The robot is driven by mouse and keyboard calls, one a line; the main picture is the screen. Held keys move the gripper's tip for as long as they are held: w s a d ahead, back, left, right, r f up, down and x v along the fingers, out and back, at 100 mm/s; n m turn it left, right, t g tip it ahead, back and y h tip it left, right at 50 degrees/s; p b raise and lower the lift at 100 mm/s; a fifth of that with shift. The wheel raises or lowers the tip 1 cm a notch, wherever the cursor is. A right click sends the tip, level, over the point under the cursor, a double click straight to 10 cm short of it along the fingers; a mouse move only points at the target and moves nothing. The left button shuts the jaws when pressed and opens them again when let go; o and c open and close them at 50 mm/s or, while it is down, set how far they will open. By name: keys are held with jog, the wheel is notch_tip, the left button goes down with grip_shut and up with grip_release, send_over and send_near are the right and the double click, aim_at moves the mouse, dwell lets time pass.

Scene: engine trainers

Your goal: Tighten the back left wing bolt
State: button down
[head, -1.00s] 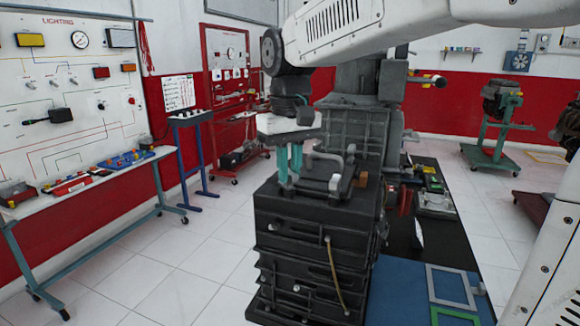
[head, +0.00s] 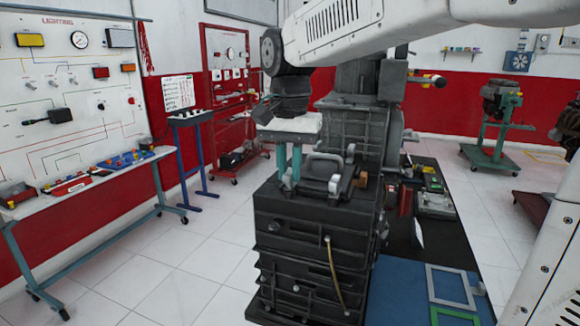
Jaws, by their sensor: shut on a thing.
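My gripper (head: 289,178) points straight down at the left side of the black engine block's top (head: 315,205). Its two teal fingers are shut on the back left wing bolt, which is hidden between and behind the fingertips. The fingertips are close to the block's top surface. A dark cover with a raised handle (head: 325,160) lies on the top, just right of the fingers. A small grey upright piece (head: 335,186) and a brown piece (head: 361,179) are near its right edge.
A taller dark engine part (head: 357,130) rises right behind the gripper. A yellowish tube (head: 334,275) hangs down the block's front. A blue mat (head: 400,290) with grey and green frames lies to the right. Open tiled floor lies to the left.

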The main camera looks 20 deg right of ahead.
aim_at(289, 171)
jog(key=shift+m, duration=0.5)
jog(key=c, duration=1.4)
grip_release()
notch_tip(289, 171, up, 8)
jog(key=shift+f, duration=0.1)
jog(key=s+d+f+n, duration=0.1)
jog(key=s+f+n, duration=0.3)
jog(key=s+f, duration=0.4)
jog(key=s+d+f+n+t, duration=0.1)
jog(key=s+d+f+n, duration=0.1)
jog(key=s+f+n, duration=0.3)
jog(key=s+f, duration=0.4)
jog(key=s, duration=0.5)
jog(key=shift+s+f, duration=0.15)
jog(key=shift+s, duration=0.15)
